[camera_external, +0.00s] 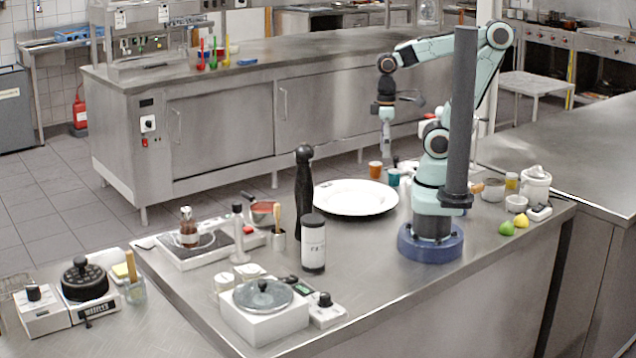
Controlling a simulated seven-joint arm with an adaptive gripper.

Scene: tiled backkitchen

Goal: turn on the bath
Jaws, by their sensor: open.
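A white square unit with a round steel lid (264,297) stands at the front of the steel counter; it looks like a bath. A small white box with a black knob (325,309) sits at its right side. A second unit with a black round top (84,279) stands on the lower left surface, beside a white box with a black knob (40,309). I cannot tell which is the bath, or either knob's setting. My gripper (388,153) points down, open and empty, above the far side of the counter, well away from both units.
A tall black mill (304,190) and a dark labelled canister (313,243) stand between my arm and the lidded unit. A white plate (350,198) lies behind them. A flat white appliance (185,245) holds a glass vessel. Small cups (375,169) stand near my gripper. The counter's front right is clear.

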